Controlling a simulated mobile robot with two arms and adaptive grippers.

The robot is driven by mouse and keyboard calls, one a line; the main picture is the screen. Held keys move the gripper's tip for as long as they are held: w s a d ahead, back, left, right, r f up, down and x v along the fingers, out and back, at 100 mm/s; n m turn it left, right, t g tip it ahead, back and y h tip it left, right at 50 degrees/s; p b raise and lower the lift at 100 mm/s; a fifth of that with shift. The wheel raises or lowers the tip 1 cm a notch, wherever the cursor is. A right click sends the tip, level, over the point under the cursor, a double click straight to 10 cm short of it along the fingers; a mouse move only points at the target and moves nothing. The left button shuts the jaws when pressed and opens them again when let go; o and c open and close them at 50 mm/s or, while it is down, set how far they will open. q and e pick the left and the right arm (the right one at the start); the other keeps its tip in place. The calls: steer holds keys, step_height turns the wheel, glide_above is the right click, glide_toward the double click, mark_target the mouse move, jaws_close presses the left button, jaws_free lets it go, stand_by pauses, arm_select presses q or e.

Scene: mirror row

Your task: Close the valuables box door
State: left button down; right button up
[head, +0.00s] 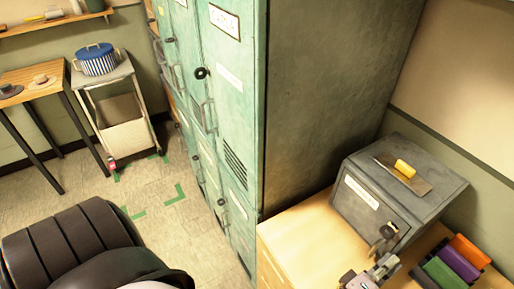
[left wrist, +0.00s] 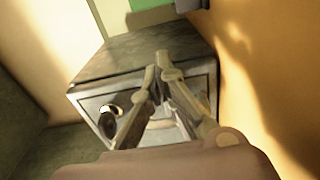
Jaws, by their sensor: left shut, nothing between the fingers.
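The valuables box (head: 442,190) is a grey metal box on a wooden counter at the lower right of the head view. Its door (head: 358,208) faces left, with a white label and a dark round knob (head: 388,231). The door looks flush or nearly flush with the box; I cannot tell if a small gap is left. My left gripper (head: 372,274) is just in front of the door, below the knob. In the left wrist view its fingers (left wrist: 160,76) are together and empty in front of the box (left wrist: 130,55), with the knob (left wrist: 107,124) left of them. My right gripper is not in view.
A trowel with a yellow handle (head: 405,168) lies on the box. Green, purple and orange items (head: 455,264) stand right of the gripper. Tall green lockers (head: 228,95) rise left of the counter (head: 290,235).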

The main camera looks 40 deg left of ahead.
arm_select(q)
steer(key=v, duration=1.2)
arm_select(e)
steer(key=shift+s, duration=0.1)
